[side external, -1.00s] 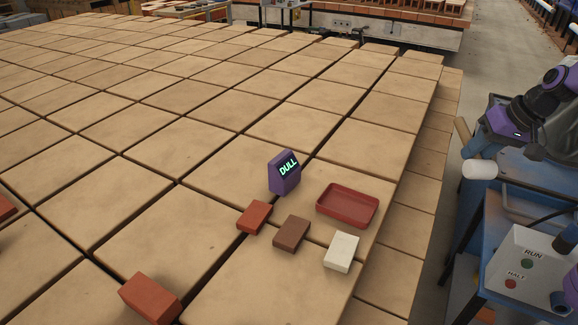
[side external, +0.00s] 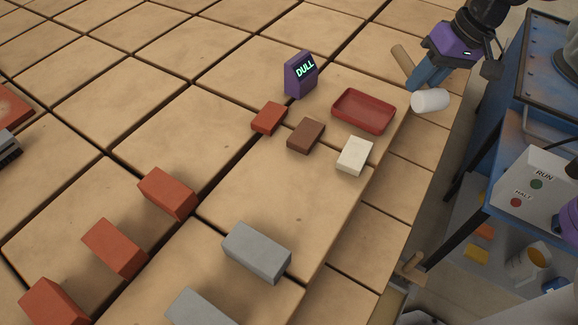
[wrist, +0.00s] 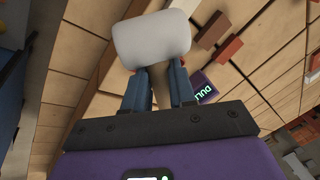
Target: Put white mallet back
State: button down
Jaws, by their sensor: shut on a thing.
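The white mallet has a white cylindrical head (side external: 430,100) and a tan wooden handle (side external: 403,60). My gripper (side external: 420,84), with blue fingers, is shut on the handle and holds the mallet in the air, at the right of the red tray in the side external view. In the wrist view the head (wrist: 152,40) stands beyond the fingers of my gripper (wrist: 160,82), and the handle (wrist: 163,97) runs between them. Part of the handle is hidden by the fingers.
A red tray (side external: 363,111), a purple "DULL" display (side external: 299,77) and red, brown and cream blocks stand on the brick surface. Red and grey bricks lie nearer the camera. A blue cart (side external: 520,110) with a RUN/HALT box (side external: 535,190) is at right.

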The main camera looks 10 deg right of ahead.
jog(key=s+a+f+n+g, duration=0.15)
jog(key=s+a, duration=0.25)
jog(key=a, duration=0.5)
jog(key=s+a+f+n+g, duration=0.1)
jog(key=s+a+f+n, duration=0.1)
jog(key=s+a, duration=0.5)
send_over(272, 169)
jog(key=d, duration=0.1)
jog(key=shift+h, duration=0.4)
jog(key=x, duration=0.3)
jog(key=d+x, duration=0.1)
jog(key=x, duration=0.1)
jog(key=d+x, duration=0.1)
jog(key=x, duration=0.2)
jog(key=shift+a+f, duration=0.1)
jog(key=shift+f, duration=0.45)
jog(key=shift+w+a+f, duration=0.2)
jog(key=shift+w+f, duration=0.05)
jog(key=shift+f, duration=0.15)
jog(key=shift+d+x, duration=0.15)
jog(key=shift+x, duration=0.55)
jog(key=shift+d+x, duration=0.15)
jog(key=shift+x, duration=0.5)
jog(key=shift+f, duration=0.15)
jog(key=shift+f, duration=0.15)
jog(key=c, duration=0.9)
grip_release()
jog(key=shift+d, duration=0.1)
